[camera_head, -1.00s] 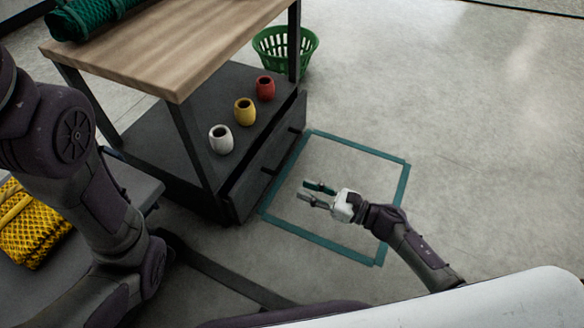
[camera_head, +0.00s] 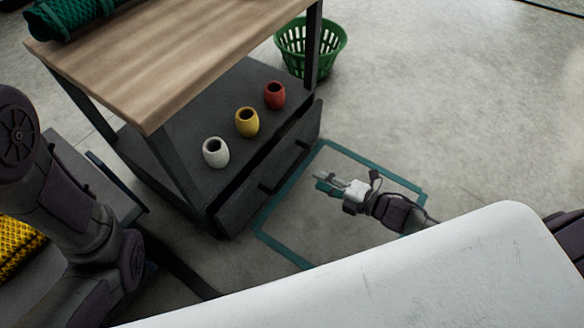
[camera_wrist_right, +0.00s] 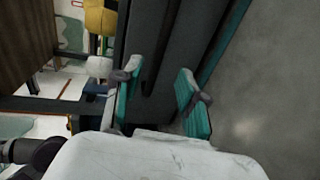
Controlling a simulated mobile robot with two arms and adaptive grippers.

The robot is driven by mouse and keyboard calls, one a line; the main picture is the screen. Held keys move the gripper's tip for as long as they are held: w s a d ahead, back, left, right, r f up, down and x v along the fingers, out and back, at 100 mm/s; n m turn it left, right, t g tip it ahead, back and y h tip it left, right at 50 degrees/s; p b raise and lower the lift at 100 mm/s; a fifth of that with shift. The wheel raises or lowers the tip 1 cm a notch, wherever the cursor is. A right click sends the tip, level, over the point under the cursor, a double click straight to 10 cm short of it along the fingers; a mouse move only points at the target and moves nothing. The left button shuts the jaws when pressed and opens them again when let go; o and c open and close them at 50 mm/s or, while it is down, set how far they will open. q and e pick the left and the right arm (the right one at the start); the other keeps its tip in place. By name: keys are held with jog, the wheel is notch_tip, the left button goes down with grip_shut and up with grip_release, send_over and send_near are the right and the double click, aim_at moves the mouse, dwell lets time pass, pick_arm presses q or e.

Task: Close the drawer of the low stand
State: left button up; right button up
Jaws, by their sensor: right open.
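The low stand (camera_head: 100,62) has a wooden top, a dark lower shelf and dark legs.
White (camera_head: 215,153), yellow (camera_head: 247,122) and red (camera_head: 274,95) pots stand on the shelf. A green basket (camera_head: 330,48) stands behind the stand. A teal floor outline (camera_head: 375,163) lies before the drawer. The floor at right is clear.

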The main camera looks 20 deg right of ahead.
aim_at(293, 167)
jog(key=b+x, duration=0.5)
jog(key=x, duration=0.4)
jog(key=shift+w+a+f, duration=0.1)
jog(key=shift+w+a, duration=0.15)
jog(key=shift+w, duration=0.1)
grip_shut()
